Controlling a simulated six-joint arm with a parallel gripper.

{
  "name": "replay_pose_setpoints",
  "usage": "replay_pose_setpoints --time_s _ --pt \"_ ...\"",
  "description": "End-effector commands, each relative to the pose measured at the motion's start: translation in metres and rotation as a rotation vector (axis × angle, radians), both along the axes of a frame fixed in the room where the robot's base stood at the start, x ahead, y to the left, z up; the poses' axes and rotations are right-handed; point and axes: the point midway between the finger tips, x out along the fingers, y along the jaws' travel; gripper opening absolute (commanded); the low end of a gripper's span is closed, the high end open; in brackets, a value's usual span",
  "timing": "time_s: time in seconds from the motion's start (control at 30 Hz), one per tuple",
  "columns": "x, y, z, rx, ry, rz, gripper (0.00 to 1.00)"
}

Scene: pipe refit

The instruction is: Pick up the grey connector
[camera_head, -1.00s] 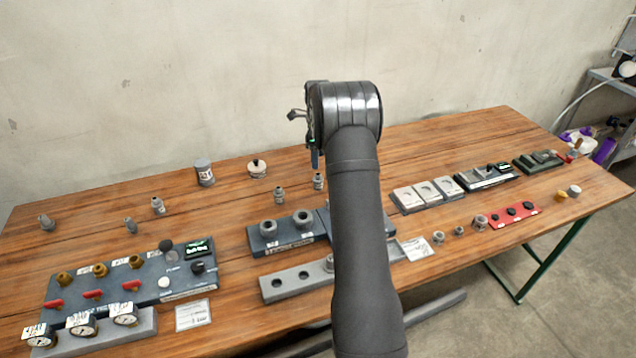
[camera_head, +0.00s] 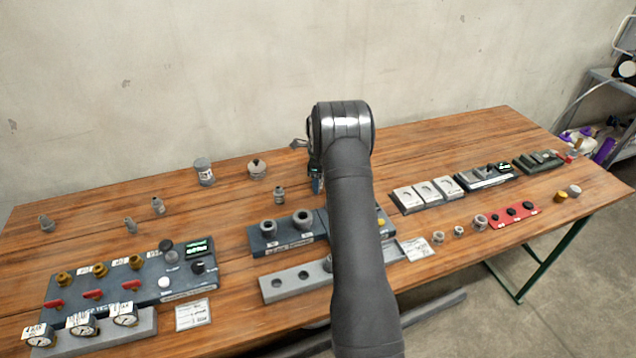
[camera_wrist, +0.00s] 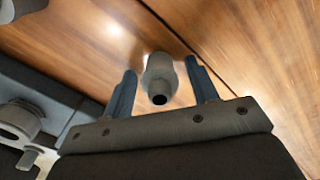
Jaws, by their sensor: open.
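In the wrist view a grey connector (camera_wrist: 158,80) with a dark round opening stands on the wood. It lies between the two blue fingers of my gripper (camera_wrist: 162,74), which are open, with a gap visible on both sides. In the head view my gripper (camera_head: 316,184) points down at the tabletop, partly hidden by my arm. The connector between the fingers cannot be made out there. Other small grey connector-like pieces stand on the table, one left of my gripper (camera_head: 279,195) and several farther left (camera_head: 157,206).
A blue-grey block with round fittings (camera_head: 262,243) and a grey strip with holes (camera_head: 283,288) lie in front; the block's edge also shows in the wrist view (camera_wrist: 50,85). A valve panel (camera_head: 150,285) is at left. The wood behind my gripper is clear.

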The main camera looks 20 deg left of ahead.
Motion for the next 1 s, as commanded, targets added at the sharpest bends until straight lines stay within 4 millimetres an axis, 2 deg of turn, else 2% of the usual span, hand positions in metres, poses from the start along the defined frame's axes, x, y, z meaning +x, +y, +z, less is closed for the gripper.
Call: replay_pose_setpoints --time_s 0.07,0.2,0.3,0.77,0.87,1.0 --pt "0.000 0.000 0.000 0.000 0.000 0.000 0.54" --pt "0.000 0.000 0.000 0.000 0.000 0.000 0.26" --pt "0.000 0.000 0.000 0.000 0.000 0.000 0.10" --pt "0.000 0.000 0.006 0.001 -0.002 0.000 0.10" --pt "0.001 0.000 0.016 0.002 -0.003 0.000 0.10" --pt "0.001 0.000 0.039 0.002 -0.004 -0.001 0.10"
